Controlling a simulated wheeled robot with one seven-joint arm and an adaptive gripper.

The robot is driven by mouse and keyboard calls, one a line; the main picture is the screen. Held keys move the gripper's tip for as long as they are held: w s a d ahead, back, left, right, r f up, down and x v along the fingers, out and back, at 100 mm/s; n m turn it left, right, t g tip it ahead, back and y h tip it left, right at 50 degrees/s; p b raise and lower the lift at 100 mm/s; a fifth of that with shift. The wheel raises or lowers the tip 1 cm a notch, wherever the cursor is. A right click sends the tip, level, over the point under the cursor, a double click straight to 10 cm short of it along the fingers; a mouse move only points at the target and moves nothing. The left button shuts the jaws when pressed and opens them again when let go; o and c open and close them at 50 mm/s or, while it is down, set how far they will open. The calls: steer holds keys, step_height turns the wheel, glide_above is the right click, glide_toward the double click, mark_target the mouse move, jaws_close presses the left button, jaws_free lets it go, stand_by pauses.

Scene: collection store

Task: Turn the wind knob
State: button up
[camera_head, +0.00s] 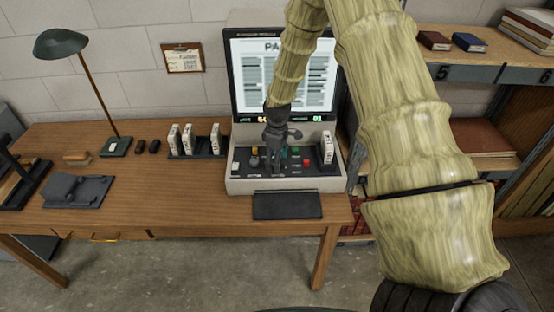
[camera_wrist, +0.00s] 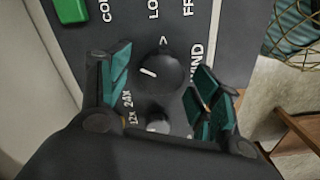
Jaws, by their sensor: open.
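The wind knob (camera_wrist: 158,74) is a round black knob with a white pointer line, on a dark panel with the letters "WIND" beside it in the wrist view. My gripper (camera_wrist: 165,88) is open, with one teal finger on each side of the knob and visible gaps between. I cannot tell how far above the panel the fingertips are. In the head view my gripper (camera_head: 281,155) is over the control panel of the microfilm reader (camera_head: 240,184) and hides the knob there.
A green button (camera_wrist: 70,10) and a small grey knob (camera_wrist: 158,123) are near the wind knob. The reader's lit screen (camera_head: 255,75) rises behind the panel. A white box (camera_head: 326,147) stands at the panel's right. A desk lamp (camera_head: 115,147) and a box rack (camera_head: 180,155) are left.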

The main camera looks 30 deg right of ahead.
steer(key=shift+c, duration=0.3)
steer(key=c, duration=1)
steer(key=shift+m, duration=0.3)
steer(key=m, duration=0.5)
steer(key=shift+b, duration=0.35)
steer(key=m, duration=0.6)
steer(key=shift+d, duration=0.15)
steer(key=shift+m, duration=0.3)
steer(key=o, duration=1.1)
steer(key=shift+c, duration=0.2)
